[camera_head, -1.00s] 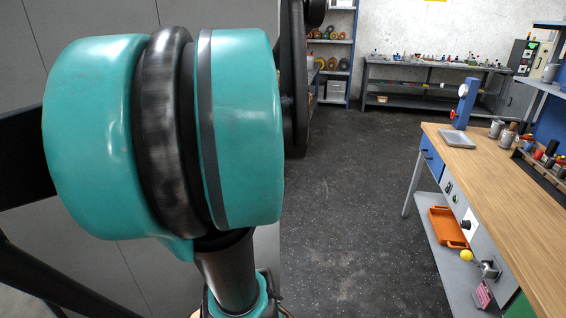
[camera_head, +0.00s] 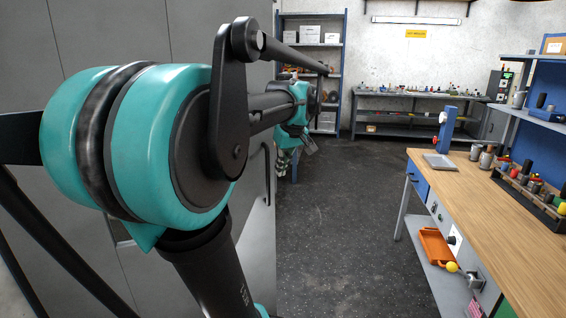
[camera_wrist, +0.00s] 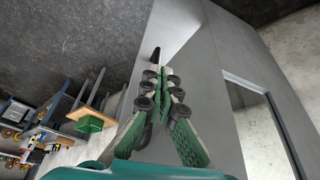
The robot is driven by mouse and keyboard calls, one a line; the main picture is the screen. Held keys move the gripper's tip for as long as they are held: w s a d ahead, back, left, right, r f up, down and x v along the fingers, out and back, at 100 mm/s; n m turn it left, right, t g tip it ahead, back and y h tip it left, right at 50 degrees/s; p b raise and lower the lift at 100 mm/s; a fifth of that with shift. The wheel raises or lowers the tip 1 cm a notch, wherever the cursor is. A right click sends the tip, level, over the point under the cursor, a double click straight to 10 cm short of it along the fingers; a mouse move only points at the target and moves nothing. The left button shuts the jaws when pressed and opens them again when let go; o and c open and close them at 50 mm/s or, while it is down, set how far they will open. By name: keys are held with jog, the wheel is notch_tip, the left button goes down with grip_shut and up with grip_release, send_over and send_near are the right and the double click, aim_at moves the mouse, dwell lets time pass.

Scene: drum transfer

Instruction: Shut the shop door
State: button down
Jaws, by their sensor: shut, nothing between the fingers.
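The shop door (camera_head: 262,215) is the large grey panel filling the left of the head view, its free edge running upright near the middle. A dark bar handle (camera_head: 267,172) stands near that edge. A window (camera_wrist: 262,125) shows in the door on the right. I cannot tell whether the fingers touch the door.
A wooden workbench (camera_head: 480,190) with cups and tools stands on the right, with an orange tray (camera_head: 436,246) on its lower shelf. A shelf rack (camera_head: 343,75) and a dark bench (camera_head: 420,112) stand at the back. The dark floor (camera_head: 335,215) between is clear.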

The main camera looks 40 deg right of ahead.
aim_at(269, 186)
jog(key=w+f, duration=0.4)
jog(key=w, duration=0.2)
jog(key=shift+d+f, duration=0.35)
jog(key=shift+d, duration=0.05)
